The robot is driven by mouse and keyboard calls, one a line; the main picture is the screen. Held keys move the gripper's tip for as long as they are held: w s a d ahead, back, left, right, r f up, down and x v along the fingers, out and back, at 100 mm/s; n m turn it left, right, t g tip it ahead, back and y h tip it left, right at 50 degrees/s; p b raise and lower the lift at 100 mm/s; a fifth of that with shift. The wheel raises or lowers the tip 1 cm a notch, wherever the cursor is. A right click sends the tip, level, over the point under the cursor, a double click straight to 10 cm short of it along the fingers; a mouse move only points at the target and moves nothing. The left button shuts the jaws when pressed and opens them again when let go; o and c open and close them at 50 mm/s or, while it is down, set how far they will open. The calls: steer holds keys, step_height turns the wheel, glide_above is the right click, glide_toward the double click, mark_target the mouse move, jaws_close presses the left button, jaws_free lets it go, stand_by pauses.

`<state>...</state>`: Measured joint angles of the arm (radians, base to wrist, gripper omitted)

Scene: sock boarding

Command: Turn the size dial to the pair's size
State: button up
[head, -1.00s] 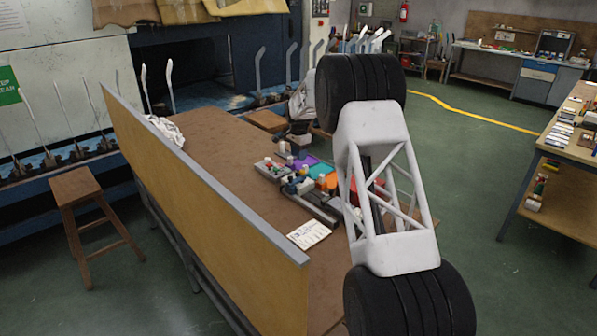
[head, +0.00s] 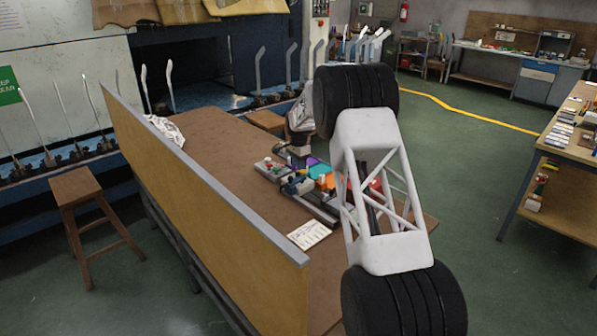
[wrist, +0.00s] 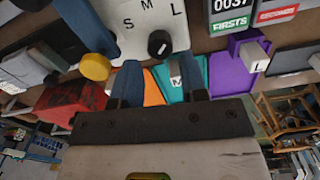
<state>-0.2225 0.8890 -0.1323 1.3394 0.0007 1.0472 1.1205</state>
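The size dial is a black knob (wrist: 159,43) on a white panel (wrist: 128,32) marked S, M and L in the wrist view. I cannot tell clearly which letter it points to. My gripper (wrist: 158,70) has its two dark fingers apart with nothing held between them; the dial shows just beyond the fingertips, with no clear contact. In the head view my gripper (head: 299,150) is low over the far end of the table's equipment, small and partly hidden by my arm. I cannot make out the pair of socks or its size.
Purple (wrist: 226,72), teal (wrist: 170,75) and orange (wrist: 152,92) trays lie near the fingers, with L and M tags on the first two. A yellow round part (wrist: 95,67) and a FIRSTS counter (wrist: 232,12) flank the dial. A printed card (head: 309,234) lies on the table (head: 215,160).

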mark_target(298, 173)
steer(key=shift+f, duration=1.6)
steer(key=c, duration=0.7)
